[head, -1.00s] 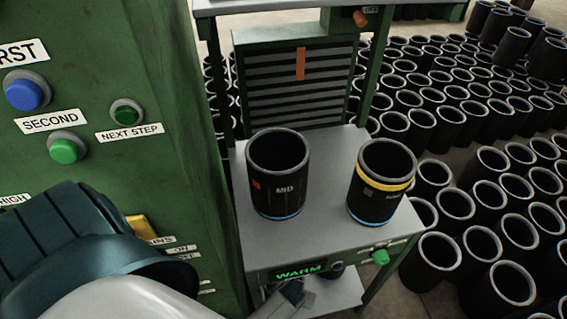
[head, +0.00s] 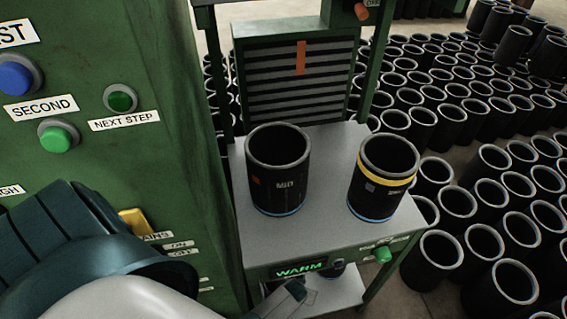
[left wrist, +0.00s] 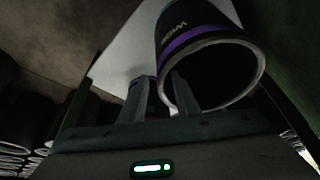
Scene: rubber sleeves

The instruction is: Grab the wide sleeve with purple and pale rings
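A black sleeve with a purple ring, a pale rim and partly readable upside-down lettering (left wrist: 200,38) fills the upper right of the left wrist view, its mouth toward the camera. My left gripper (left wrist: 160,98) has its two fingers apart; the right finger overlaps the near-left part of the sleeve's mouth, the other stands left of its wall. I cannot tell whether they touch it. In the head view, a grey part of what appears to be my left gripper (head: 284,299) shows below the bench front. The purple ring is not visible there. My right gripper is not in view.
Two black sleeves stand on the grey bench top: one marked MID (head: 278,178), one with a yellow band (head: 382,183). A lower shelf (head: 340,288) lies beneath. A green button panel (head: 150,60) rises at left. Many black sleeves (head: 440,250) crowd the floor at right.

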